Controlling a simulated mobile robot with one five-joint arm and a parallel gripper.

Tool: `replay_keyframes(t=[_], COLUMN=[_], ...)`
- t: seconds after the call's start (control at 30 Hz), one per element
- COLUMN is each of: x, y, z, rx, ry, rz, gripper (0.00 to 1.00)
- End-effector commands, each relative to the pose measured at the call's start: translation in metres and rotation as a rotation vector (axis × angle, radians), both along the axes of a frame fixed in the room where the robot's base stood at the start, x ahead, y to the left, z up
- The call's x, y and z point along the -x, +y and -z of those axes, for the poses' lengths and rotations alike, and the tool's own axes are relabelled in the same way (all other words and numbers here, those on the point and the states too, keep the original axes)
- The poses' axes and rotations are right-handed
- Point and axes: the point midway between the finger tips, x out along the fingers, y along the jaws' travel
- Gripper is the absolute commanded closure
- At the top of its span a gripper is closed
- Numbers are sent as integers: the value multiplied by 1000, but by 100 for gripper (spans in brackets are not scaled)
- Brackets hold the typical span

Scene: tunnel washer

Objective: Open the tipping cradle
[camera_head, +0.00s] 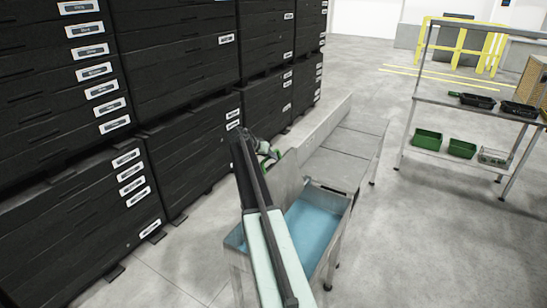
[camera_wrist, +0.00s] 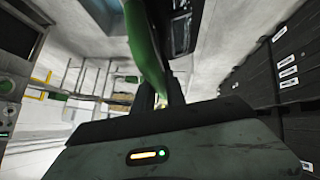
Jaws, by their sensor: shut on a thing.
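A steel machine (camera_head: 345,150) with a trough of blue liquid (camera_head: 315,225) stands in the middle of the head view. My arm crosses in front of it, and my gripper is mostly hidden at the arm's far end, beside the machine's left wall. A small green part (camera_head: 264,150) shows there. In the wrist view my gripper (camera_wrist: 160,103) is shut on a green bar (camera_wrist: 146,45), which looks like a handle and runs up from the fingers. The exact contact is dark and partly hidden. I cannot tell which part is the tipping cradle or how far it is tilted.
A steel rack (camera_head: 470,105) with green bins (camera_head: 427,138) and black trays stands at the right. Yellow barriers (camera_head: 460,45) stand behind. The floor between machine and rack is clear.

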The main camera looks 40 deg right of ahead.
Motion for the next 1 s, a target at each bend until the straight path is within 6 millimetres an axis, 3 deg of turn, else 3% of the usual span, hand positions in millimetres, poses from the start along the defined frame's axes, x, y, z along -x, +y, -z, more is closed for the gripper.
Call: replay_keyframes(t=[0.57,0.6,0.67,1.0], x=[-2,-2,-2,-2], y=[3,3,3,3], z=[1,1,1,0], rx=[-2,-2,-2,-2], ry=[0,1,1,1], rz=[0,1,1,1], gripper=[100,78,62,62])
